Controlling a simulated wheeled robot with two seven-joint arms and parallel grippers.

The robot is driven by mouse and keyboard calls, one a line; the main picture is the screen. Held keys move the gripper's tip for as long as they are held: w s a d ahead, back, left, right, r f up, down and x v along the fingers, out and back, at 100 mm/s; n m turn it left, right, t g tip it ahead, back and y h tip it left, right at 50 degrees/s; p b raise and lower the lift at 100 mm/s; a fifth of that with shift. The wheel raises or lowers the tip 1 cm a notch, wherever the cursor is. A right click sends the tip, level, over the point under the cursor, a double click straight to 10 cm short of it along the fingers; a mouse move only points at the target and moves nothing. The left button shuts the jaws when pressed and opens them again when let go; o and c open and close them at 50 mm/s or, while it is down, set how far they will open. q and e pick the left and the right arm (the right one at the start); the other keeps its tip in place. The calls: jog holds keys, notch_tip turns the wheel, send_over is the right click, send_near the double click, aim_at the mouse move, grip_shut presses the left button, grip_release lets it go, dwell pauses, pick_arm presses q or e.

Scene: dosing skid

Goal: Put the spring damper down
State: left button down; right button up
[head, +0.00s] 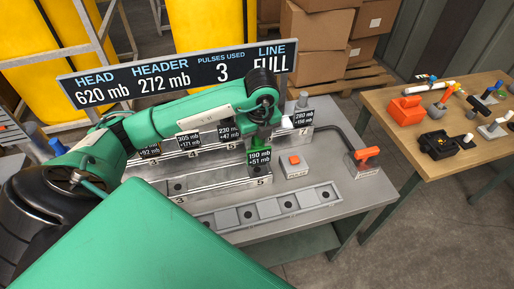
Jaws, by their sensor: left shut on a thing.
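My left arm reaches in from the left over the dosing skid (355,200). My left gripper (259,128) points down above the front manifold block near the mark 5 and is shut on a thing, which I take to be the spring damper. The held thing is mostly hidden by the gripper and by a small black label (259,157) reading 190 mb, +51 mb. I cannot tell whether it touches the block (215,185). My right gripper is not in view.
A display board (175,75) reads head 620 mb, header 272 mb, pulses used 3, line full. A grey rail (265,210) with several pockets lies in front. A red button (294,160) and orange-handled valve (367,154) stand right. A wooden table (430,165) holds several loose parts.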

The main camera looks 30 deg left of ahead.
aim_at(257, 148)
pick_arm(q)
jog(key=shift+f, duration=0.25)
notch_tip(257, 148, down, 3)
jog(key=shift+f+p, duration=0.2)
jog(key=shift+p, duration=0.2)
jog(key=shift+f, duration=0.4)
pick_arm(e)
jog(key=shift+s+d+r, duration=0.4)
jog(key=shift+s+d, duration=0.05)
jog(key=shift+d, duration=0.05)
pick_arm(q)
jog(key=shift+f, duration=0.15)
jog(key=c, duration=0.8)
grip_release()
jog(key=shift+c, duration=0.2)
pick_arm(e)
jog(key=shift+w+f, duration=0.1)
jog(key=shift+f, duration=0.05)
